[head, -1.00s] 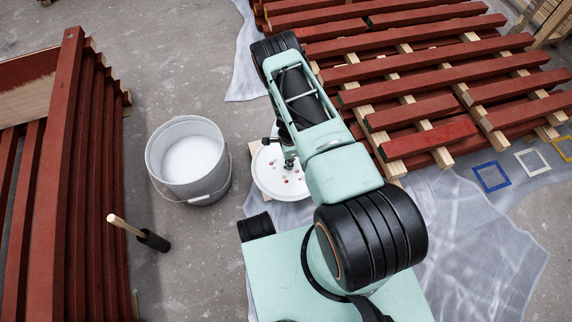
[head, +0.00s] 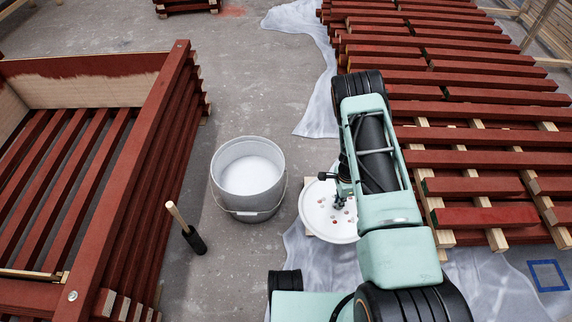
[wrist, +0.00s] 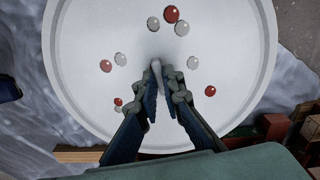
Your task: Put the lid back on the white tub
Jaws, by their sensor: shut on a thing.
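The white tub (head: 232,200) stands open on the concrete floor, upright, with white paint inside and a wire handle hanging at its side. Its round white lid (head: 318,222), spotted with red and pale drops, is just right of the tub and apart from it. The lid (wrist: 85,50) fills most of the wrist view. My gripper (head: 338,204) is over the lid's middle, pointing down. In the wrist view its fingers (wrist: 162,72) are closed on a narrow pale part of the lid, mostly hidden between them. I cannot tell whether the lid is raised.
A wooden piece (head: 309,236) shows under the lid's edge. Stacked red battens (head: 165,130) stand at left, more battens (head: 470,158) at right over plastic sheeting (head: 316,110). Bare floor lies behind the tub.

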